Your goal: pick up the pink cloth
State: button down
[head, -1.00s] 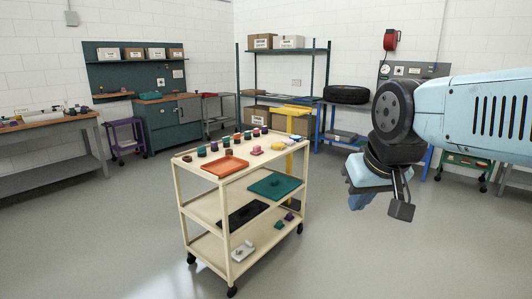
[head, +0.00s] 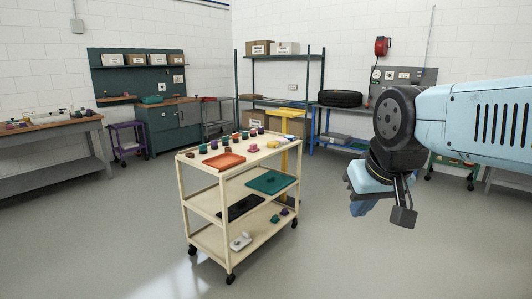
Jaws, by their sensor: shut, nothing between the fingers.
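A small pink item (head: 253,148), which looks like the pink cloth, lies on the top shelf of a cream cart (head: 182,190), right of an orange tray. It is too small to make out its folds. My gripper (head: 358,208) hangs at the right of the head view, pointing down. It is shut and empty, apart from the cart and to the right of it in the picture. Its fingertips show only partly.
A teal tray (head: 273,181) and a black tray (head: 240,207) lie on the middle shelf. Open grey floor (head: 340,255) surrounds the cart. Benches line the walls.

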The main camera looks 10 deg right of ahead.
aim_at(254, 148)
jog(key=z, duration=0.05)
jog(key=k, duration=0.35)
jog(key=u, duration=0.3)
jog(key=i, duration=3.4)
jog(key=z, duration=0.3)
